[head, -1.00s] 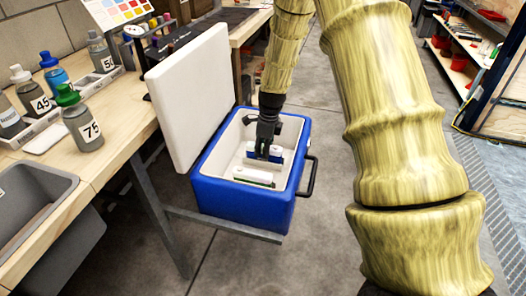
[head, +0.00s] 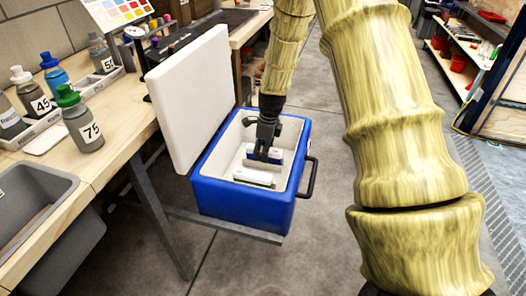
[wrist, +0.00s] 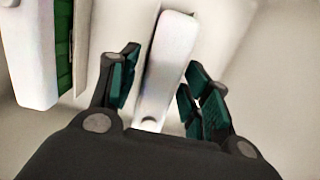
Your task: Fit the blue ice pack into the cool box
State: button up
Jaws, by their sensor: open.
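The blue cool box (head: 240,208) stands open, with its white lid (head: 190,95) raised on the left. The blue ice pack (head: 275,165), with a white top edge, stands inside the white interior, towards the back. My gripper (head: 263,154) reaches down into the box over this pack. In the wrist view my gripper (wrist: 160,78) is open, with one finger on each side of the pack's white top (wrist: 168,50). Small gaps show beside the fingers. The pack's lower part is hidden.
A white and green pack (head: 253,177) lies nearer the front inside the box; it also shows at the left of the wrist view (wrist: 30,55). A workbench (head: 115,140) with several bottles and a grey sink (head: 35,185) is at left. A black handle (head: 309,180) sticks out at right.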

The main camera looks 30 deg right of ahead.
notch_tip(320, 180, up, 12)
jog(key=s+p, duration=0.1)
jog(key=p, duration=0.1)
jog(key=shift+d+p, duration=0.4)
jog(key=shift+d, duration=0.05)
jog(key=shift+s, duration=0.1)
